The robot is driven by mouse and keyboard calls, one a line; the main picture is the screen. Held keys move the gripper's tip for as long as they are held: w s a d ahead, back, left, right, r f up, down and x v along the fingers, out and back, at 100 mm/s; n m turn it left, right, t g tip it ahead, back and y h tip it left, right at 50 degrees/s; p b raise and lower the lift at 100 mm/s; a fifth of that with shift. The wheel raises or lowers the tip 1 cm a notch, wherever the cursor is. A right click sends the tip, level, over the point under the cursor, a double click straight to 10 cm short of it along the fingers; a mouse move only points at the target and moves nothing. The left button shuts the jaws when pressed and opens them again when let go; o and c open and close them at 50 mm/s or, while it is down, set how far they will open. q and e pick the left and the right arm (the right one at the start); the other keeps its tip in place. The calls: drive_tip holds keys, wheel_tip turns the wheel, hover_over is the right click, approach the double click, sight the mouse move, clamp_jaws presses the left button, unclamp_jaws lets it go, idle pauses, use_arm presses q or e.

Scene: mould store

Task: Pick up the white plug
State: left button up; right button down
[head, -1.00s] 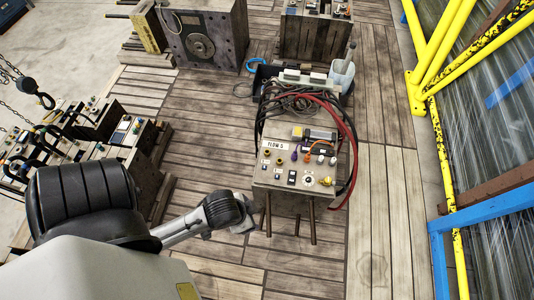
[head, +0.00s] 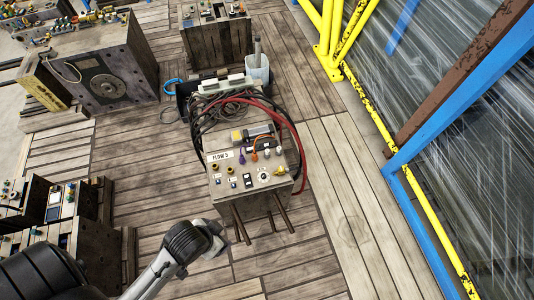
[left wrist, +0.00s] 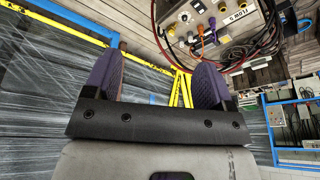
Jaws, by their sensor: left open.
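Two white plugs, one (head: 267,153) and another (head: 278,150), stand on the top of the "FLOW 5" control box (head: 230,188), right of an orange and a purple plug. I cannot tell which one is meant. My left gripper (head: 213,243) is in front of the box, low and to its left, apart from it. In the left wrist view my left gripper (left wrist: 157,80) is open, with nothing between its purple-padded fingers. The box (left wrist: 205,25) shows at the upper right there, beyond the fingers. My right gripper is out of view.
Red and black hoses (head: 296,150) loop around the box's back and right side. A bin (head: 257,72) with a handled tool stands behind. Mould blocks (head: 105,75) are at the left. Yellow rails (head: 400,150) and a blue frame (head: 395,165) stand right. Plank floor beside the box is clear.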

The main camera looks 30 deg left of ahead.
use_arm(q)
drive_tip(key=shift+c, duration=0.2)
drive_tip(key=shift+c, duration=1.4)
drive_tip(key=shift+d, duration=0.1)
